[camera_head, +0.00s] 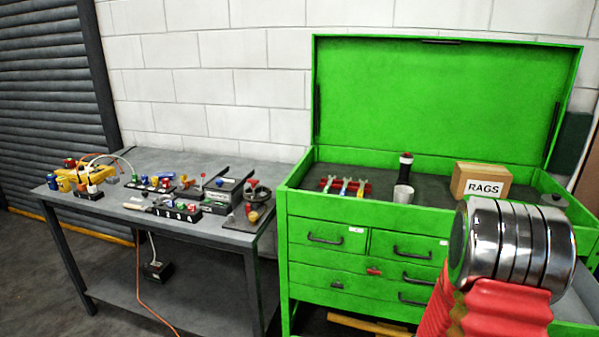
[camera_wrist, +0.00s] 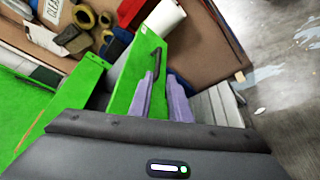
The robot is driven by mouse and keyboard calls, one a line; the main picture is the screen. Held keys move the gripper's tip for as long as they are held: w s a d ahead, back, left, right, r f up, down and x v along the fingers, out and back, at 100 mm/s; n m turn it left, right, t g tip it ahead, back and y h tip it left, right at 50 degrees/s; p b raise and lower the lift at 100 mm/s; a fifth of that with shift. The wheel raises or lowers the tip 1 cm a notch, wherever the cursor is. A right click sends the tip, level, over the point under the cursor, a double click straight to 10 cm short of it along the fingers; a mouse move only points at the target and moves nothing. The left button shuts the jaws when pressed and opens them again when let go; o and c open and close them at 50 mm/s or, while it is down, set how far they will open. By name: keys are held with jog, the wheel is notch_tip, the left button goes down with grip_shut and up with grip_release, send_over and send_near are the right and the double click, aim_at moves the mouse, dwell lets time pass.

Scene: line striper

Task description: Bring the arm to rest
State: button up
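My arm shows in the head view as a polished silver joint (camera_head: 515,245) above a red ribbed sleeve, at the lower right in front of the green tool chest (camera_head: 325,225). My gripper is outside the head view. In the wrist view its two purple fingers (camera_wrist: 161,88) stand apart with nothing seen between them. Beyond the fingers is a green front with a dark handle (camera_wrist: 156,62). I cannot tell how far the fingertips are from it.
The chest's lid (camera_head: 440,105) stands open. Its top holds a RAGS box (camera_head: 480,182), a grey cup (camera_head: 403,194) and wrenches. A grey bench (camera_head: 225,238) with small parts stands left.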

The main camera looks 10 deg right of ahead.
jog(key=s+a+f+m+g+y, duration=0.1)
jog(key=s+a+m+g+y, duration=0.35)
jog(key=s+a+y, duration=0.4)
jog(key=w+a+r+m+t+y, duration=0.1)
jog(key=w+a+r+t+y, duration=0.2)
jog(key=a, duration=0.9)
jog(key=w+a+r+m+t+y, duration=0.1)
jog(key=w+a+r+t, duration=0.35)
jog(key=a, duration=0.65)
jog(key=a+r+n+t+y, duration=0.1)
jog(key=a+r+t, duration=0.3)
jog(key=a+r, duration=0.8)
jog(key=shift+w+t+y, duration=0.2)
jog(key=shift+t+y, duration=0.2)
jog(key=shift+y, duration=0.45)
